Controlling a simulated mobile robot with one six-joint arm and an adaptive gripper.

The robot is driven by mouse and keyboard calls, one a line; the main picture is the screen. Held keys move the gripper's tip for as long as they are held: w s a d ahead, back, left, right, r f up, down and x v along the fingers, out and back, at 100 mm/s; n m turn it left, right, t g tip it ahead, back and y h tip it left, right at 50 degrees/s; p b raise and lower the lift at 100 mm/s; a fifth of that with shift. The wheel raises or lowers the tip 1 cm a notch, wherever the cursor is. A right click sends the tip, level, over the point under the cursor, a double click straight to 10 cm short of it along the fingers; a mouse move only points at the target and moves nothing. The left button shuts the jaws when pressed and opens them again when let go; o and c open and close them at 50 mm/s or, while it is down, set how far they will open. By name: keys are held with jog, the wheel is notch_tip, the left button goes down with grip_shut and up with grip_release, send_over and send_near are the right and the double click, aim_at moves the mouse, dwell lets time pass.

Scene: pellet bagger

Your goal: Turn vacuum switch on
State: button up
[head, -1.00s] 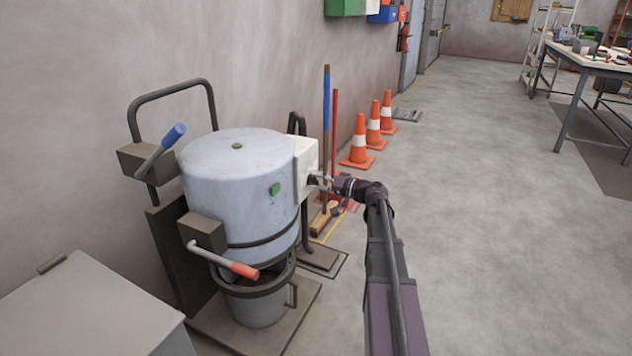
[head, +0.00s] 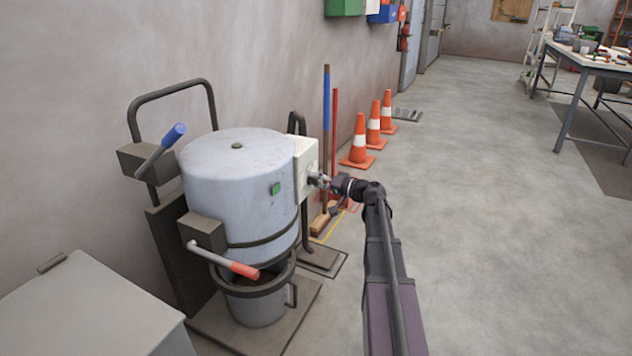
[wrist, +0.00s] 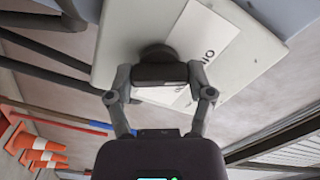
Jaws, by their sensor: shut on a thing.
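A dark rotary knob (wrist: 160,72) sits on the white switch box (wrist: 125,40), beside a white label (wrist: 205,40) with dark lettering, partly covered. My gripper (wrist: 160,85) is shut on the knob, one finger at each side. In the head view the white switch box (head: 306,155) is on the right side of the grey drum (head: 225,185). My gripper (head: 318,180) reaches its front face from the right; the knob is mostly hidden there. The knob's exact setting cannot be told.
A blue-handled lever (head: 165,147) and a red-handled lever (head: 225,260) stick out from the drum machine. Brooms (head: 326,130) and orange cones (head: 359,145) stand behind along the wall. A grey cabinet (head: 85,305) is at the lower left. The floor (head: 490,230) to the right is clear.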

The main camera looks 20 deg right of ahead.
jog(key=shift+m, duration=0.3)
jog(key=m, duration=0.5)
jog(key=shift+m, duration=0.4)
jog(key=m, duration=0.5)
jog(key=shift+f+m, duration=0.1)
jog(key=shift+m, duration=0.2)
jog(key=o, duration=1.1)
